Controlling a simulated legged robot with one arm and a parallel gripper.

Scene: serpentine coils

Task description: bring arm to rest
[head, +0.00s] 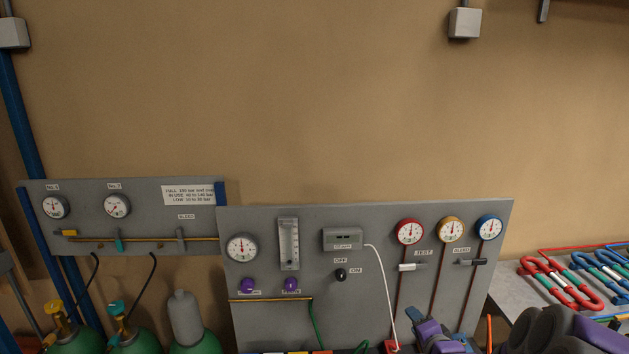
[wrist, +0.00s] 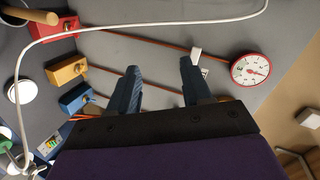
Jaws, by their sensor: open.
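My gripper (wrist: 160,72) is open in the wrist view, its two dark blue ribbed fingers apart with nothing between them. Behind the fingers is the grey panel (wrist: 235,25), with a red-rimmed gauge (wrist: 250,69) to the right and a white lever (wrist: 196,55) near the right fingertip. I cannot tell whether a finger touches the panel.
In the wrist view, red (wrist: 62,27), yellow (wrist: 67,70) and blue (wrist: 76,98) blocks sit left of the fingers. A white hose (wrist: 150,24) loops across above them. In the head view, green cylinders (head: 195,340) stand at lower left and coils (head: 560,283) lie at right.

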